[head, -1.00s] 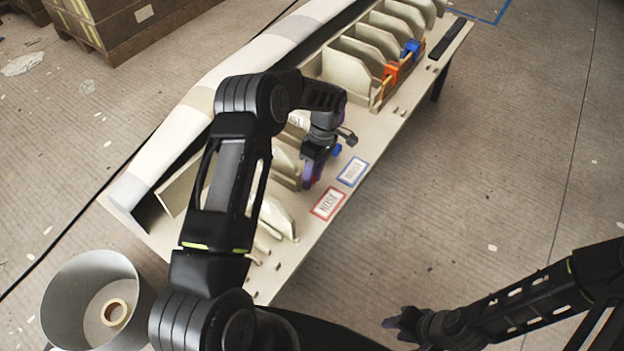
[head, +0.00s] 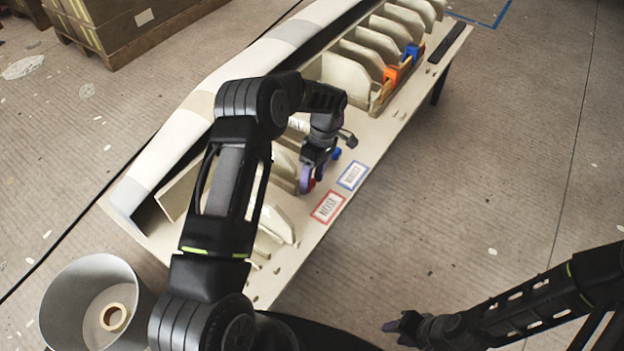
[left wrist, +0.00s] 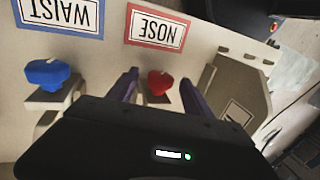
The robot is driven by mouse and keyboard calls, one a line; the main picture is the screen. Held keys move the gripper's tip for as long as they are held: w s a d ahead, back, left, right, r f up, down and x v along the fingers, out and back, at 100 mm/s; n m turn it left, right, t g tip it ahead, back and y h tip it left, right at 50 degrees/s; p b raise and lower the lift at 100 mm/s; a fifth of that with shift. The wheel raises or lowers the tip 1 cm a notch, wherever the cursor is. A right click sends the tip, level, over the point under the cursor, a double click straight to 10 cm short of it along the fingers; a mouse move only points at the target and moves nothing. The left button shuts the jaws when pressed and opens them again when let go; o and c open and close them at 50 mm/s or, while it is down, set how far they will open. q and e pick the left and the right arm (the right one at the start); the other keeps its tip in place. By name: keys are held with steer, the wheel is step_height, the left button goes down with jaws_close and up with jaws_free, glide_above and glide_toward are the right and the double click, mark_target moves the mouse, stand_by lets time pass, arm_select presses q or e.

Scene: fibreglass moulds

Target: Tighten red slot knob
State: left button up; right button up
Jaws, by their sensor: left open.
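The red knob (left wrist: 160,82) shows in the left wrist view, between the two purple fingers of my left gripper (left wrist: 158,85), near the red-framed NOSE label (left wrist: 159,29). The fingers stand apart with gaps on both sides of the knob. In the head view the left gripper (head: 311,178) is over the bench, with a bit of red at its fingers. The blue knob (left wrist: 48,73) is on its own small block below the blue-framed WAIST label (left wrist: 60,14), to the left. My right gripper (head: 398,325) is away from the bench at the lower right; its opening is too small to tell.
The bench (head: 440,75) carries a row of upright cream mould ribs (head: 365,52). Orange clamp (head: 391,77) and blue clamp (head: 412,51) sit in a wooden holder. A grey bin (head: 62,302) with a tape roll stands at lower left. Floor right of the bench is clear.

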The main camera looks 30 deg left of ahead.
arm_select(q)
steer(key=v, duration=0.7)
steer(key=s+d+f+m, duration=0.1)
steer(key=d+f, duration=0.1)
steer(key=s+d+f+m+h+p, duration=0.1)
steer(key=d+f, duration=0.1)
steer(key=s+d+f+m+t+p, duration=0.1)
steer(key=s+d+f+m, duration=0.1)
steer(key=shift+d+h, duration=0.1)
steer(key=shift+h, duration=0.2)
steer(key=s+d+f+m+t+h+p, duration=0.1)
steer(key=s+d+f+m+p, duration=0.15)
steer(key=s+d, duration=0.4)
steer(key=s+d+f+m+t+h+p, duration=0.1)
steer(key=s+d+f+m+h, duration=0.1)
steer(key=s+d+m, duration=0.4)
steer(key=s+d+r+m+t+p, duration=0.1)
steer(key=s+d+r+m, duration=0.1)
steer(key=s, duration=1)
steer(key=shift+r+p, duration=0.4)
steer(key=shift+s+d, duration=0.1)
